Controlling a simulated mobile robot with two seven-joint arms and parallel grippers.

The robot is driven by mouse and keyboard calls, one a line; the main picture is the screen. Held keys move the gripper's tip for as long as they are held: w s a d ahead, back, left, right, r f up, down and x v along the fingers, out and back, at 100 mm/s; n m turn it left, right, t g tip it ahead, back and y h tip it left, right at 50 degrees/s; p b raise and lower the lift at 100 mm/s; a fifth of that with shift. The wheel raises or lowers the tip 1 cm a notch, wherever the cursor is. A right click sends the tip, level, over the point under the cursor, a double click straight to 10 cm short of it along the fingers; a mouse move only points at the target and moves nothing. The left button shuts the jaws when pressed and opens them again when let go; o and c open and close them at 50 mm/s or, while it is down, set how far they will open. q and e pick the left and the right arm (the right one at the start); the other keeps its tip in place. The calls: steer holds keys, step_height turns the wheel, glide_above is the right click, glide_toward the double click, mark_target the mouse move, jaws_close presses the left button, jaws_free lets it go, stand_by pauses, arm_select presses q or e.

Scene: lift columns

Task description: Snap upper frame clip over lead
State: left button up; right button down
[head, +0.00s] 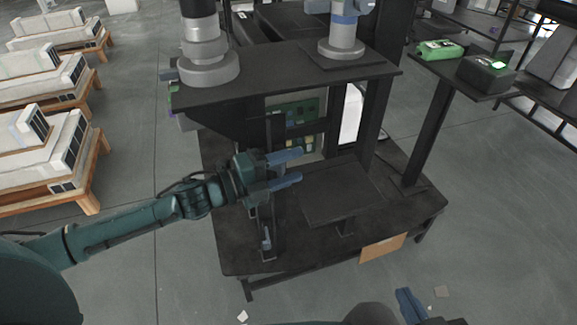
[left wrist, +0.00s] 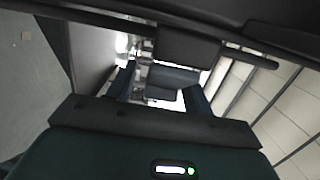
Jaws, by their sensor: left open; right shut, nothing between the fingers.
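My left gripper (head: 298,165) is open in front of the dark workstation frame, its two blue fingers pointing right. Behind it, a green circuit board (head: 298,113) stands upright under the frame's top shelf. In the left wrist view the open left fingers (left wrist: 160,90) have a dark grey block (left wrist: 173,78) and small bright metallic parts beyond and between them; I cannot tell whether they touch. I cannot make out the upper clip or the lead in either view. My right gripper (head: 410,304) is at the bottom edge of the head view, shut and empty, partly cut off.
The top shelf (head: 290,85) overhangs the board, with upright posts (head: 376,110) at the right. A flat black plate (head: 345,195) lies right of my left gripper. Two devices, one green (head: 440,49), one dark (head: 487,73), sit on a side shelf. Open floor lies around.

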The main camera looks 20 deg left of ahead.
arm_select(q)
steer(key=c, duration=1)
steer(key=shift+w+d+n+t+y+p, duration=0.1)
steer(key=shift+w+n+t+y+p, duration=0.1)
steer(key=shift+n+t+y, duration=0.3)
steer(key=shift+w+d+n+t+y+p, duration=0.1)
steer(key=shift+w+n+t+y+p, duration=0.1)
steer(key=shift+n+t+y, duration=0.3)
steer(key=shift+w+a+n+t+y, duration=0.2)
steer(key=shift+w+n+t+y, duration=0.25)
steer(key=shift+n+t+y, duration=0.4)
steer(key=shift+w+a+n+t+y, duration=0.15)
steer(key=shift+w+n+t+y, duration=0.35)
steer(key=shift+y, duration=0.65)
steer(key=shift+s, duration=0.1)
steer(key=o, duration=1)
